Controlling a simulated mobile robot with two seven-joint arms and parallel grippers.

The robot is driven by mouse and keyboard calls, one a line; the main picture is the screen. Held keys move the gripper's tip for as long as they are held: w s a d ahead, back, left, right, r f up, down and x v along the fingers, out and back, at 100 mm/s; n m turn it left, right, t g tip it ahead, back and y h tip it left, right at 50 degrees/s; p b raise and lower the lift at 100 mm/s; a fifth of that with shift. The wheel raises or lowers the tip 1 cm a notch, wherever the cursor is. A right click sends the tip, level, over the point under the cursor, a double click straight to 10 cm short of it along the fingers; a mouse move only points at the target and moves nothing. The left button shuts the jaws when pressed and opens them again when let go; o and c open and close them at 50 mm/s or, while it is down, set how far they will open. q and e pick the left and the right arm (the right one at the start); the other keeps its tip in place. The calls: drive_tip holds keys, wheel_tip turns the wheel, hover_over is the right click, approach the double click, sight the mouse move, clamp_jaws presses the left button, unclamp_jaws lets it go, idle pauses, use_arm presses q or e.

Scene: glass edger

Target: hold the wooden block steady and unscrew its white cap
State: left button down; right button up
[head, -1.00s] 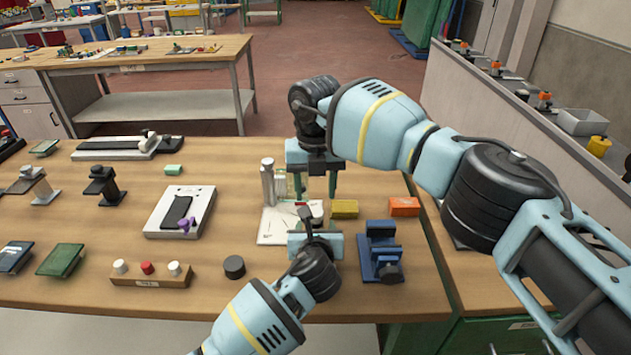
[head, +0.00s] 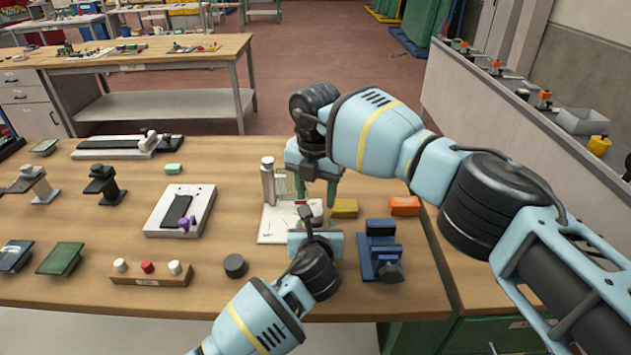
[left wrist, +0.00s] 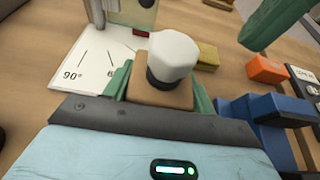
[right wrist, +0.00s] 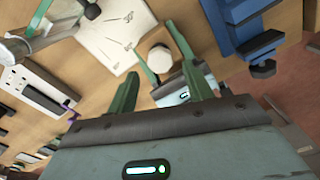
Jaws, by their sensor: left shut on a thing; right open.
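The wooden block (left wrist: 160,94) is upright between the green fingers of my left gripper (left wrist: 160,85), which is shut on it. Its white cap (left wrist: 173,52) sits on top above a dark collar. In the head view the cap (head: 316,207) shows just above my left gripper (head: 316,228), and the block is mostly hidden. My right gripper (head: 317,194) is open and empty, fingers pointing down, just beyond and above the cap. In the right wrist view the cap (right wrist: 160,58) lies between and below the open fingers, apart from them.
A white angle-marked sheet (head: 272,232) lies under this area, with a metal cylinder (head: 268,182) at its left. A yellow block (head: 345,208), an orange box (head: 404,205) and a blue fixture (head: 381,255) stand close on the right. A black disc (head: 234,266) lies left.

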sight(316, 210)
drive_tip(key=shift+f, duration=2.45)
drive_tip(key=shift+c, duration=0.3)
drive_tip(key=c, duration=0.9)
drive_tip(key=n, duration=1.3)
drive_tip(key=shift+n, duration=0.3)
drive_tip(key=o, duration=1)
drive_tip(key=shift+o, duration=0.2)
drive_tip(key=shift+r, duration=0.15)
